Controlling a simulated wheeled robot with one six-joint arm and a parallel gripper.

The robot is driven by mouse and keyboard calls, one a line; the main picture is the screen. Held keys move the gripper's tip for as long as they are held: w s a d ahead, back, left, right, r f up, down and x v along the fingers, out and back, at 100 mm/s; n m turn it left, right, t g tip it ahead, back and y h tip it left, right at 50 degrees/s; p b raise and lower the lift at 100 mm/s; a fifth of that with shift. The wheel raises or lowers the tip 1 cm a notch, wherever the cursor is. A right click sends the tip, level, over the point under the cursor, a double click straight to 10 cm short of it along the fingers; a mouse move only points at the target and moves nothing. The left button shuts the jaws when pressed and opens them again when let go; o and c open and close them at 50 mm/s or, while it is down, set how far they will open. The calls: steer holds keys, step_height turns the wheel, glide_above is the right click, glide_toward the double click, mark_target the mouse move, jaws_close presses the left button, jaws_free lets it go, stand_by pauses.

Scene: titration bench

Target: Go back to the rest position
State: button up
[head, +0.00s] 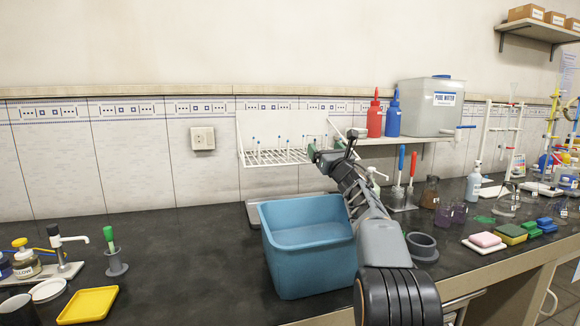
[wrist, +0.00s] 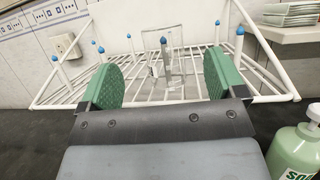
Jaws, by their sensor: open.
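My gripper (head: 330,154) is stretched out over the bench toward the white wire drying rack (head: 262,158) on the wall. In the wrist view my gripper (wrist: 158,82) has its two green fingers wide apart with nothing held between them. Just beyond the fingertips, the drying rack (wrist: 270,98) with its blue-tipped pegs fills the background. A clear glass vessel (wrist: 172,38) sits on the rack between the fingers in that view, apart from them. In the head view the rack's right end is partly hidden by my gripper.
A blue basin (head: 305,262) stands on the dark bench beside my arm. Red (head: 375,115) and blue (head: 393,115) bottles stand on a shelf at the right of the rack. A green soap bottle (wrist: 295,150) is close at lower right in the wrist view. The bench's left middle is clear.

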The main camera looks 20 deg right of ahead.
steer(key=s+a+r+m+g+h+p, duration=0.1)
steer(key=s+a+m+g+h+p, duration=0.25)
steer(key=s+m+p, duration=0.55)
steer(key=s+a+r+m+g+h+p, duration=0.25)
steer(key=a+m+g+p, duration=0.35)
steer(key=m, duration=0.6)
steer(key=s+a+f+m+g+y+p, duration=0.1)
steer(key=s+a+f+m+g+p, duration=0.2)
steer(key=s, duration=0.6)
steer(key=s+a+f+m+g+y+p, duration=0.2)
steer(key=s+a+f+m+g+p, duration=0.1)
steer(key=s+m, duration=0.4)
steer(key=s+a+f+m+g+y+p, duration=0.2)
steer(key=s+a+f+m+p, duration=0.3)
steer(key=s, duration=0.6)
steer(key=shift+f+m+g+p, duration=0.3)
steer(key=shift+f+g+p, duration=0.1)
steer(key=shift+g+p, duration=0.2)
steer(key=shift+s, duration=0.1)
